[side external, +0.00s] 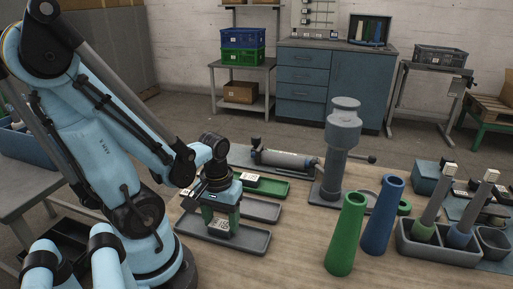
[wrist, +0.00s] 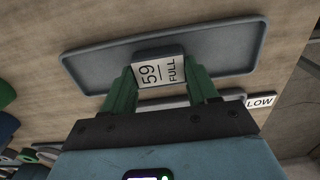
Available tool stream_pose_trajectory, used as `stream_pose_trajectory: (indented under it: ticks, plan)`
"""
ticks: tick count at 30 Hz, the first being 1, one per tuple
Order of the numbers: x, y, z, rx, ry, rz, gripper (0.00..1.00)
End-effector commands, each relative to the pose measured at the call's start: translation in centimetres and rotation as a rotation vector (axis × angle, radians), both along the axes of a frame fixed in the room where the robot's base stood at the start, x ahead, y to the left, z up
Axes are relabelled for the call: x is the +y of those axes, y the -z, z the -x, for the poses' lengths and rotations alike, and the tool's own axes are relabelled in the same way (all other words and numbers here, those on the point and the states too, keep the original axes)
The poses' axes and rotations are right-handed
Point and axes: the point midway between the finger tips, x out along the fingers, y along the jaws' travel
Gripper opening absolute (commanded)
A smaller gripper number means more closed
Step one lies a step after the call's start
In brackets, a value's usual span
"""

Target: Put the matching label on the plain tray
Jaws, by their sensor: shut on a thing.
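My gripper (side external: 221,219) has green fingers, which also show in the wrist view (wrist: 163,86). It is shut on a small dark block with a white label (wrist: 161,72) reading "59 FULL"; the label also shows in the side view (side external: 221,228). The label is at a plain grey tray (side external: 252,248), and in the wrist view it overlaps the near rim of that tray (wrist: 225,53). I cannot tell whether it touches the tray. A second grey tray (side external: 262,211) lies behind. A green tray (side external: 267,187) with a white tag lies further back. A "LOW" label (wrist: 260,101) shows in the wrist view.
A grey post-like fixture (side external: 342,140) and a horizontal cylinder (side external: 285,160) stand behind the trays. Green (side external: 346,235) and blue (side external: 383,215) cones stand to the right, beside a grey holder (side external: 438,252) with tagged spindles. Bare wood lies between the front tray and the green cone.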

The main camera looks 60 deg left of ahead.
Motion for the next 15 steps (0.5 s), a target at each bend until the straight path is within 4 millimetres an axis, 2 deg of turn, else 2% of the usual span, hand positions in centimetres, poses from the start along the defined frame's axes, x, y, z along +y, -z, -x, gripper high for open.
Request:
stream_pose_trajectory:
  ticks: [5, 6, 11, 15]
  plan:
    - [0.0, -0.01, 0.0, 0.0, 0.0, 0.0, 0.29]
    - [0.0, -0.01, 0.0, 0.0, 0.0, 0.0, 0.63]
    - [0.0, -0.01, 0.0, 0.0, 0.0, 0.0, 0.88]
    - [0.0, -0.01, 0.0, 0.0, 0.0, 0.0, 0.88]
